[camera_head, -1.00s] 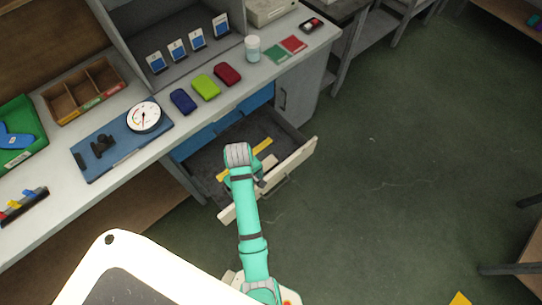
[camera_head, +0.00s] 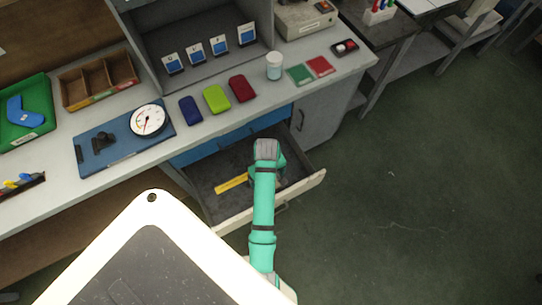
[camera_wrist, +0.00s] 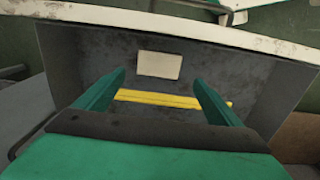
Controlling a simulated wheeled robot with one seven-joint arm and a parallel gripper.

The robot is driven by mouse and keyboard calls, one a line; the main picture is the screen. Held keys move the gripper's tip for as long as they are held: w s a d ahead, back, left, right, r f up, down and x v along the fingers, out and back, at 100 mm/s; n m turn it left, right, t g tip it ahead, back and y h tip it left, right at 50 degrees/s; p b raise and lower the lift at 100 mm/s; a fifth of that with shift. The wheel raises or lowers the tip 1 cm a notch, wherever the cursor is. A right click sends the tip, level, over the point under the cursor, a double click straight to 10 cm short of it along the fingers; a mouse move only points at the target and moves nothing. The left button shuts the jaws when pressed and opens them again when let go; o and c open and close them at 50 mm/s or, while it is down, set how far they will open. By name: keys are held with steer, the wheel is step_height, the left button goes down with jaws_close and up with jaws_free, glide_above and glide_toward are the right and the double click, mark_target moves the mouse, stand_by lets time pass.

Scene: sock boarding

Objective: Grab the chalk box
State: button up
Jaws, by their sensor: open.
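A pale cream box (camera_wrist: 158,65), which looks like the chalk box, lies flat on the grey floor of the open drawer (camera_head: 206,178). My gripper (camera_wrist: 158,80) is open and empty above the drawer. In the wrist view its two green fingers stand on either side of the box's line, with the box beyond their tips. The fingers look apart from the box, though the exact height cannot be told. In the head view my arm hides the box and most of my gripper.
A yellow ruler-like strip (camera_head: 232,184) lies in the drawer, crossing between my fingers in the wrist view (camera_wrist: 160,99). The drawer's pale front panel (camera_head: 305,192) stands near my arm. The worktop above holds a dial gauge (camera_head: 148,119) and coloured cases. Floor at right is clear.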

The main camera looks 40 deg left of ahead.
step_height(320, 180, down, 2)
steer(key=shift+w+d, duration=0.1)
steer(key=shift+w, duration=0.05)
steer(key=shift+s+d+f, duration=0.1)
steer(key=shift+d+f, duration=0.1)
steer(key=shift+f, duration=1.05)
steer(key=shift+s+d+f, duration=0.1)
steer(key=shift+d+f, duration=0.05)
steer(key=shift+f, duration=1.05)
steer(key=c, duration=1.2)
